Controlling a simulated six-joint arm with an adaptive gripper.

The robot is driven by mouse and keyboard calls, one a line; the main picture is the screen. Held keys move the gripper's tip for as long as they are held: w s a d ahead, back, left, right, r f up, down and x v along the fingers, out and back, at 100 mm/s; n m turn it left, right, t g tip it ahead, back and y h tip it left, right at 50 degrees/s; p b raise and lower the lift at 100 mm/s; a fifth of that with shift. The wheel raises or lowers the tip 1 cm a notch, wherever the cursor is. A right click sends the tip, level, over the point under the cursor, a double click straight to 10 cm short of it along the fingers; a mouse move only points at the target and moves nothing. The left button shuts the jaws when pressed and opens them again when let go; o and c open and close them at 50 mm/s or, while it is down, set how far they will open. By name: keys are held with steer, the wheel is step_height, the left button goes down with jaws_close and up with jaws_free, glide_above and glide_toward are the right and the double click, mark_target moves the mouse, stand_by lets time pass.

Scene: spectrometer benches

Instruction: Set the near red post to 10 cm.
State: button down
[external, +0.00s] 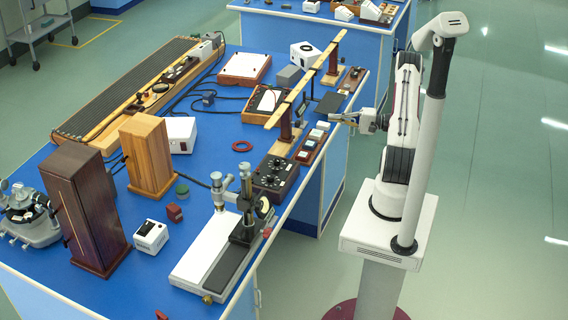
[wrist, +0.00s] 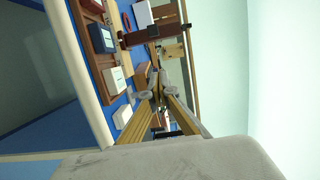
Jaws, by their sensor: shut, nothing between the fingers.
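The near red post (external: 286,125) stands upright on a wooden base near the bench's right edge, under the near part of a long wooden bar (external: 306,80). A second red post (external: 333,65) supports the bar farther back. My gripper (external: 338,117) is to the right of the near post, apart from it, near the bench edge. In the wrist view a dark red post (wrist: 150,34) lies sideways beyond my gripper (wrist: 160,78). The fingers meet with nothing between them. I cannot read any scale on the post.
A row of small blocks on a brown tray (external: 303,157) lies beside the post, and a dark knob box (external: 274,175) stands in front. A dark plate (external: 330,104) sits behind my gripper. The floor to the right is open.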

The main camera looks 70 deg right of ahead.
glide_toward(290, 124)
steer(key=shift+w+d, duration=2.05)
steer(key=shift+d, duration=0.3)
steer(key=shift+a+r, duration=0.1)
steer(key=shift+a, duration=0.6)
steer(key=shift+a+r, duration=0.15)
steer(key=shift+a, duration=0.6)
steer(key=shift+a, duration=0.1)
steer(key=a, duration=0.9)
steer(key=shift+a, duration=0.35)
